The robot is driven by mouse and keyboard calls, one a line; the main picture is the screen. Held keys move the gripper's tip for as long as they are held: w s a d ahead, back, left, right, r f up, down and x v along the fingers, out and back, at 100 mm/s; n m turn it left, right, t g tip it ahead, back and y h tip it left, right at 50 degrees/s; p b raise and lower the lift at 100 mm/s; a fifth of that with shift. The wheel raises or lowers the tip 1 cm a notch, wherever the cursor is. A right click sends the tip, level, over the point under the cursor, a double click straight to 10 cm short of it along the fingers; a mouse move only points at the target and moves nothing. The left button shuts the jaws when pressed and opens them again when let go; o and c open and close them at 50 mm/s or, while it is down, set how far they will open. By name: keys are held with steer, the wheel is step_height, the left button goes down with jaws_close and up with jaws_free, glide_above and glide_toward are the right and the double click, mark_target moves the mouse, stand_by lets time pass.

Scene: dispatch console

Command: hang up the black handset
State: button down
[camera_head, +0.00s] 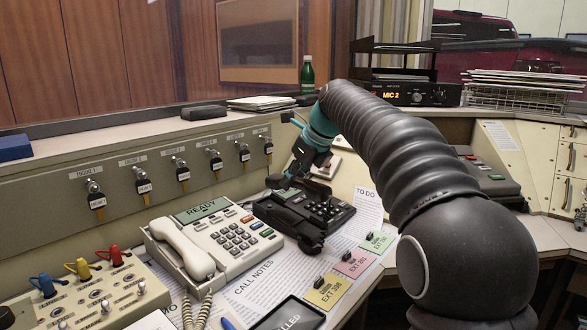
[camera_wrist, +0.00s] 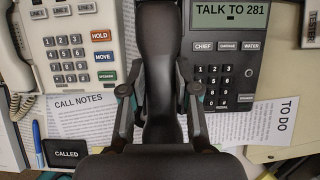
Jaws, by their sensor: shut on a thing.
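The black handset (camera_wrist: 158,45) runs lengthwise between the fingers of my gripper (camera_wrist: 160,98) in the wrist view, and the fingers are shut on its middle. In the head view the handset (camera_head: 292,215) lies along the left side of the black phone (camera_head: 338,212), under my gripper (camera_head: 300,183). The phone's keypad and display, reading "TALK TO 281", show right of the handset in the wrist view (camera_wrist: 232,70). The handset covers the cradle, so I cannot tell whether it touches it or hovers just above.
A cream phone (camera_head: 235,235) with its handset in place stands close on the left, its display reading "READY". Papers and coloured extension cards (camera_head: 328,291) lie in front. A black "CALLED" tray (camera_head: 288,315) is near the front edge. A key panel (camera_head: 140,180) stands behind.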

steer(key=shift+w+d+f, duration=0.15)
steer(key=shift+d+f, duration=0.05)
steer(key=shift+a+f, duration=0.35)
steer(key=shift+f, duration=0.5)
steer(key=f+b, duration=0.3)
steer(key=f, duration=0.1)
steer(key=shift+w+a+f, duration=0.1)
steer(key=shift+w+a, duration=0.05)
steer(key=shift+a, duration=0.1)
steer(key=shift+w+a+p, duration=0.5)
steer(key=shift+a+p, duration=0.15)
steer(key=shift+p, duration=0.25)
steer(key=shift+f+p, duration=0.25)
steer(key=shift+p, duration=0.3)
stand_by(1.6)
stand_by(0.7)
